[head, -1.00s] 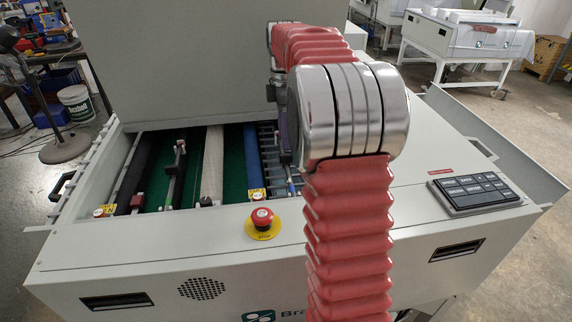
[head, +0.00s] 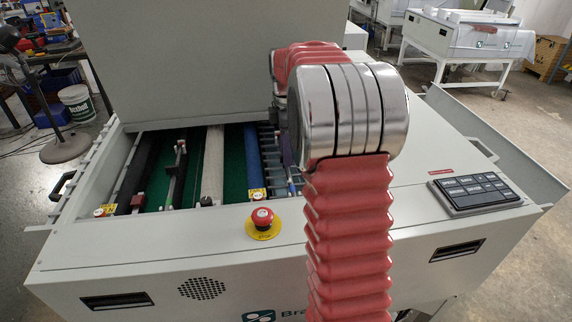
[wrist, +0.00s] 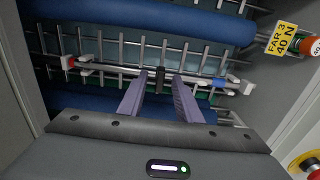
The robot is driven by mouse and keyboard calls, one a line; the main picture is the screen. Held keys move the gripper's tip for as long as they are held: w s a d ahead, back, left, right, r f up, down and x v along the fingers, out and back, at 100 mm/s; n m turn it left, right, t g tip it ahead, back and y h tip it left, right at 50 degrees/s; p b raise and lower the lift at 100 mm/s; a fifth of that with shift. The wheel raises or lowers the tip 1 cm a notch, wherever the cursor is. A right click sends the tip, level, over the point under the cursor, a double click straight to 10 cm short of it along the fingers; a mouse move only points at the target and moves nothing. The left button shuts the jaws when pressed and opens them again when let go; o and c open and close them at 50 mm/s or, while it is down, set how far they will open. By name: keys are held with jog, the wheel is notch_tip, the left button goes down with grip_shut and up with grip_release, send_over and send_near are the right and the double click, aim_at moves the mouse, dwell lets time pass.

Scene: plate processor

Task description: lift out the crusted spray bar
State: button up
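In the wrist view a thin spray bar (wrist: 120,70) runs left to right over a metal rack, with a red fitting at its left end and a blue one toward its right. A black grip block (wrist: 160,78) stands at its middle. My gripper (wrist: 159,84) has two purple fingers spread apart, their tips near either side of the block, with a gap visible. I cannot tell contact or crust. In the head view my arm hides the gripper and most of this bar; another bar with a black grip (head: 181,150) lies further left.
Rollers flank the bar; a blue roller (wrist: 150,20) lies beyond it. A yellow label (wrist: 282,38) is at right. The machine's grey frame (head: 130,245) bounds the opening, with a red stop button (head: 262,217) and keypad (head: 475,192) on it. A raised grey cover (head: 170,50) stands behind.

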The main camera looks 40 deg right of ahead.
dwell(0.5)
grip_shut()
dwell(0.3)
